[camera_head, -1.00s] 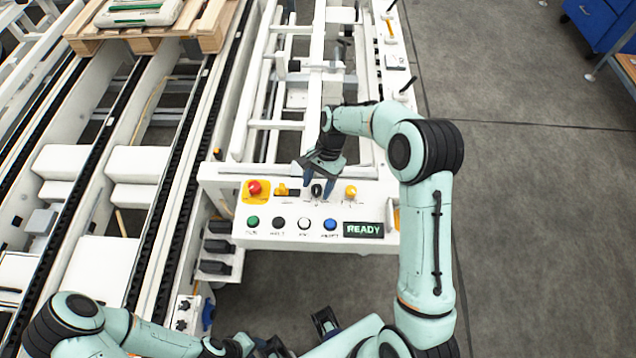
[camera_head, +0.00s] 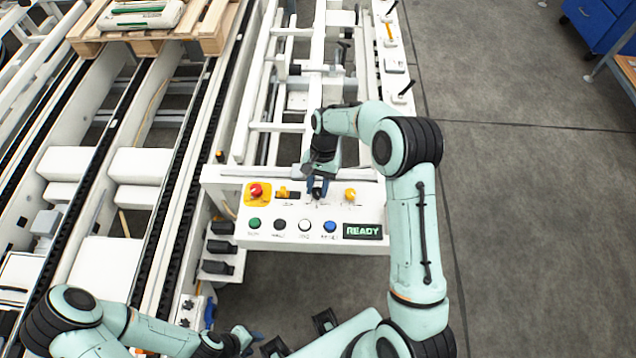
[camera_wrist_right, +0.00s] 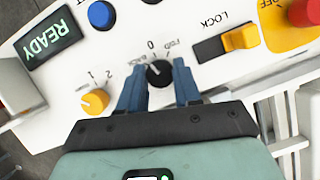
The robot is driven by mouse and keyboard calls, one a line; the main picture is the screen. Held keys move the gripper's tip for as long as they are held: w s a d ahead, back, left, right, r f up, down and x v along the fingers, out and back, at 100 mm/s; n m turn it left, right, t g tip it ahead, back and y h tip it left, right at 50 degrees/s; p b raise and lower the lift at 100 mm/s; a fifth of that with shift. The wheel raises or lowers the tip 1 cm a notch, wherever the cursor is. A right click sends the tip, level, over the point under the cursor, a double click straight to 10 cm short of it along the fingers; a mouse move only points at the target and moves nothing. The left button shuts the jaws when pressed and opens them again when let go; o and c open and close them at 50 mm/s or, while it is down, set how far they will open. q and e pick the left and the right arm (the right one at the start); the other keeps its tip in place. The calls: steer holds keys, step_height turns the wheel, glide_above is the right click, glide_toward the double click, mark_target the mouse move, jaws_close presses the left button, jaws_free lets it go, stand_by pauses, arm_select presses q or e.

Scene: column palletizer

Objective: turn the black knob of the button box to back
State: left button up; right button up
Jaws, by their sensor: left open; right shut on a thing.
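The black knob (camera_wrist_right: 158,73) sits on the white button box (camera_head: 270,232), between the FWD, 0 and BACK labels. My right gripper (camera_head: 317,190) is down over it in the head view. In the right wrist view my right gripper (camera_wrist_right: 158,88) has its blue fingers on either side of the knob, shut on it. The knob's white mark seems to point toward the BACK side, but it is small. My left gripper (camera_head: 247,338) is open and empty, low in the head view, away from the box.
Close by on the panel are a yellow LOCK switch (camera_wrist_right: 240,38), a yellow 1-2 knob (camera_wrist_right: 95,101), a red emergency button (camera_head: 256,189) and a row of coloured buttons. The READY display (camera_head: 362,231) is lit. Conveyor rails (camera_head: 190,150) run along the left; open floor lies right.

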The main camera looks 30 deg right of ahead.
steer(key=n+h+p, duration=0.1)
steer(key=n, duration=0.2)
steer(key=shift+w+r+g, duration=0.1)
steer(key=shift+g, duration=0.2)
arm_select(q)
steer(key=shift+w+r+p, duration=0.25)
steer(key=shift+w+r, duration=0.3)
steer(key=shift+r, duration=0.25)
steer(key=shift+w+r+p, duration=0.25)
steer(key=shift+w+r, duration=0.3)
steer(key=shift+r, duration=0.2)
arm_select(e)
steer(key=shift+a+n+h, duration=0.1)
steer(key=shift+n+h, duration=0.4)
steer(key=shift+n, duration=0.7)
steer(key=o, duration=1)
steer(key=shift+o, duration=0.2)
arm_select(q)
steer(key=w+r+p, duration=0.2)
steer(key=shift+w+r+t, duration=0.3)
arm_select(e)
steer(key=v, duration=1.3)
steer(key=shift+w+g, duration=0.3)
steer(key=shift+w, duration=0.05)
